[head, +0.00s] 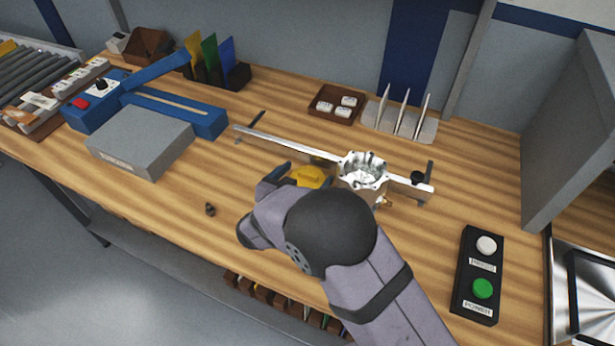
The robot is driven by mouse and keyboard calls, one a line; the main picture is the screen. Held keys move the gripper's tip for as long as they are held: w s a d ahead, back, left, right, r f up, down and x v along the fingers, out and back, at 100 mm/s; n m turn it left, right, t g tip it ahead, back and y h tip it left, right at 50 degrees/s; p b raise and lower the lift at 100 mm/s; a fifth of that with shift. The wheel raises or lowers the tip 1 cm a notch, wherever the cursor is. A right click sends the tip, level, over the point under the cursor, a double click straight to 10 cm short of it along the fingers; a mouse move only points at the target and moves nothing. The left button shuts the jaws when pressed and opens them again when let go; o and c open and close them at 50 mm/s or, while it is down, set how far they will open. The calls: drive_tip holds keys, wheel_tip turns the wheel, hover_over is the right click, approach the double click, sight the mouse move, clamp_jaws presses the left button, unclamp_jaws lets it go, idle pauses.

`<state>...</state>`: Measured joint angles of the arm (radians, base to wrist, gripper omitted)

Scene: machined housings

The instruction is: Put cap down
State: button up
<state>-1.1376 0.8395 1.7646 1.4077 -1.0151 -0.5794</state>
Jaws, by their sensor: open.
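A yellow part (309,176), which may be the cap, shows just left of the housing, partly hidden by my arm. The silvery machined housing (362,172) stands at the metal rail, its open bore and studded rim facing up. My gripper (284,174) is low beside the yellow part, left of the housing. One dark finger shows and the rest is behind my wrist. The gripper is open; whether it touches the yellow part cannot be seen.
A small dark piece (210,209) lies front left. A grey block (140,142), a plate rack (400,122) and a button box (478,275) stand around. The front-left table is mostly clear.

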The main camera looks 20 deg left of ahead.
drive_tip(key=shift+w+f, duration=0.25)
drive_tip(key=shift+w, duration=0.4)
drive_tip(key=shift+c, duration=0.4)
drive_tip(key=c, duration=1)
drive_tip(key=shift+r, duration=0.15)
